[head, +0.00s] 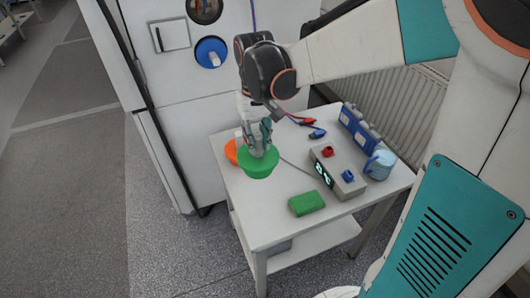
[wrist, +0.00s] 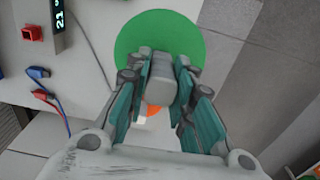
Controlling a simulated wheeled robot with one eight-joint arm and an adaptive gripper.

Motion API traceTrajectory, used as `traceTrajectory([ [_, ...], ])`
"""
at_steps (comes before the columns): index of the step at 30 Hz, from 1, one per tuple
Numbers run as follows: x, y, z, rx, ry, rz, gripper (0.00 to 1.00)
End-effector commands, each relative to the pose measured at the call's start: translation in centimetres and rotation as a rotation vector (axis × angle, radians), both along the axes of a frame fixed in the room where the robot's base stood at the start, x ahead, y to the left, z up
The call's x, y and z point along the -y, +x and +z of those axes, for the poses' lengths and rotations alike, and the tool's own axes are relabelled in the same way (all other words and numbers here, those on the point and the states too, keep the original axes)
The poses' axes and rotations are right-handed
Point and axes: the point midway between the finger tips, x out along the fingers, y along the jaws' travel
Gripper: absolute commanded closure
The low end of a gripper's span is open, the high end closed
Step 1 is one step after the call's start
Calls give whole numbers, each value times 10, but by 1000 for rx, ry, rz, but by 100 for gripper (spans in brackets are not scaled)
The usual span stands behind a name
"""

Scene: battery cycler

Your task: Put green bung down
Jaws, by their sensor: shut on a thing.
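The green bung (head: 258,166) is a round disc with a grey handle, over the left part of the white table (head: 262,205). My gripper (head: 258,150) is shut on its handle from above. In the wrist view the handle sits between the fingers (wrist: 160,85), and the green disc (wrist: 160,32) spreads beyond them, partly past the table edge. I cannot tell whether the disc touches the table. An orange bung (head: 231,151) lies just behind and left of it, partly hidden; in the wrist view only a bit of orange (wrist: 152,110) shows between the fingers.
A grey meter box (head: 340,175) with a display, a green block (head: 306,203), a light blue mug (head: 379,165), blue units (head: 360,128) and leads (head: 315,131) occupy the table. Behind stands a white cabinet (head: 175,95) with a blue bung (head: 211,52) and a dark round opening (head: 205,10).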

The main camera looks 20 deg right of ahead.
Motion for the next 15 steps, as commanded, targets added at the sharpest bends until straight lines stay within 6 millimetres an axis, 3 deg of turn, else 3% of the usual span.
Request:
traceTrajectory([
  [1, 0, 1, -17, 0, 0, 0, 100],
  [9, 0, 1, -81, 0, 1, -1, 100],
  [15, 0, 1, -116, 0, 2, -1, 100],
])
